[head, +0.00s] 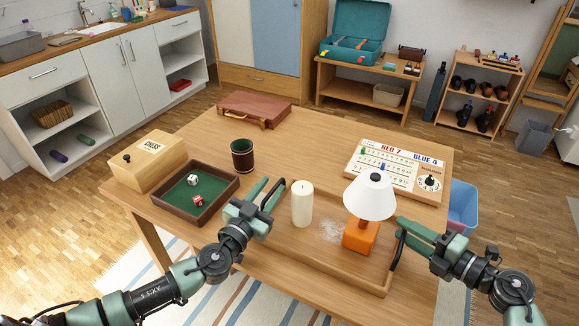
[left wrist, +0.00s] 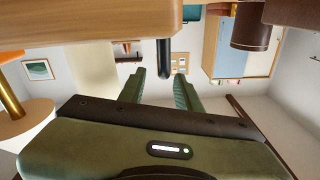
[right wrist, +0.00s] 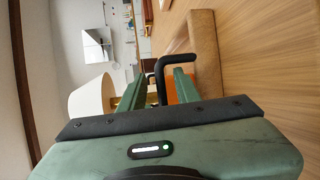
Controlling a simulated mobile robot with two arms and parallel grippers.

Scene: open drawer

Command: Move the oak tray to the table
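The oak tray (head: 330,265) is at the front of the wooden table top, with a black handle at each end. It carries a white candle (head: 302,204), a lamp (head: 371,205) with white shade and orange base, and a pale powdery patch (head: 331,229). My left gripper (head: 265,190) is at the left handle (head: 276,194); in the left wrist view the handle (left wrist: 164,58) lies between parted fingers (left wrist: 160,75). My right gripper (head: 405,232) is at the right handle (head: 397,251); in the right wrist view the handle (right wrist: 160,75) lies between parted fingers (right wrist: 160,80).
On the table (head: 307,150) are a chess box (head: 150,160), a dice tray (head: 185,208) with two dice, a dark cup (head: 242,154), a brown case (head: 255,108) and a scoreboard (head: 397,168). A blue bin (head: 463,205) stands right of the table. The table's middle is clear.

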